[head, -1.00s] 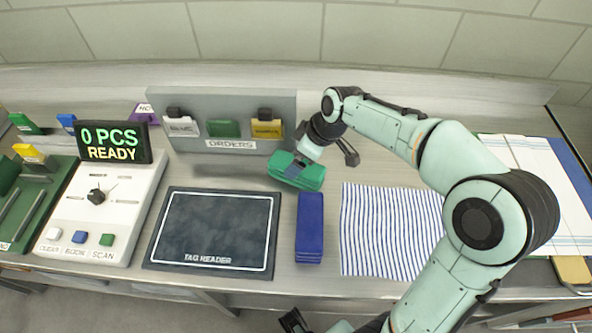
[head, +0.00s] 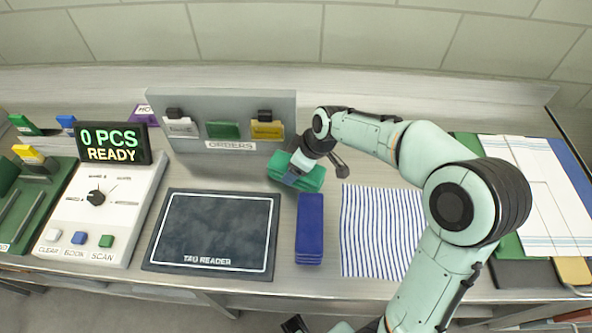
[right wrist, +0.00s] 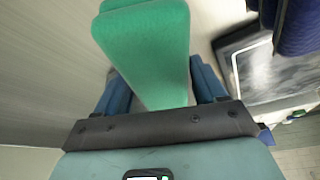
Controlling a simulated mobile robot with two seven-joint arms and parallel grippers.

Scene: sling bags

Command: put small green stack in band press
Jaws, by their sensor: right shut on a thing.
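A small green stack (head: 313,179) of folded pieces lies on the bench, just in front of the grey orders board. It also fills the upper middle of the right wrist view (right wrist: 145,45). My right gripper (head: 292,178) is shut on it, with blue fingers on either side in the right wrist view (right wrist: 160,90). No thing is clearly labelled as a band press; a green slotted fixture (head: 45,205) stands at the far left, partly cut off by the frame.
A dark blue stack (head: 310,228) lies just in front of the green one. Left of it is the tag reader pad (head: 215,230), then a console (head: 125,215) reading "0 PCS READY". A striped cloth (head: 385,230) lies right. The orders board (head: 220,105) stands behind.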

